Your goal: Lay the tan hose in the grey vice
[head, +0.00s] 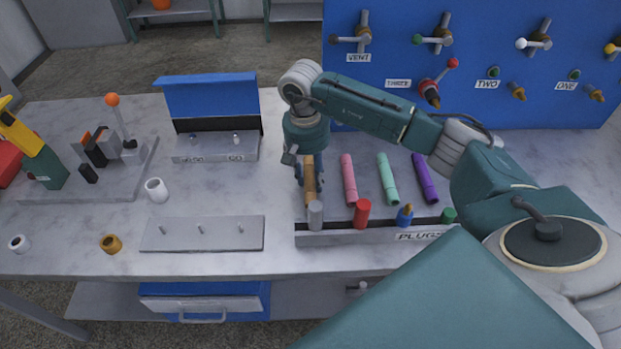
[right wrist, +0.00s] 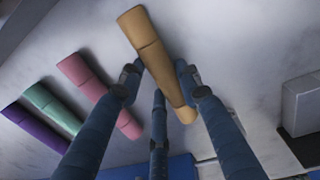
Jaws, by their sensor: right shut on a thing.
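The tan hose (head: 309,178) is at the left end of the hose row, above the light worktop. My right gripper (head: 309,176) is shut on it, pointing down from above. In the right wrist view my fingers (right wrist: 160,90) close around the lower part of the tan hose (right wrist: 148,52). I cannot tell whether the hose touches the table. What looks like the grey vice (head: 105,150) stands on a grey plate at the left of the table, with upright blocks and an orange-knobbed lever. My left gripper is out of view.
Pink (head: 349,180), mint (head: 387,179) and purple (head: 425,178) hoses lie to the right. A plug rack (head: 340,239) stands in front. A blue-lidded box (head: 215,146), a pegged plate (head: 202,236) and a white ring (head: 156,190) lie between the tan hose and the vice.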

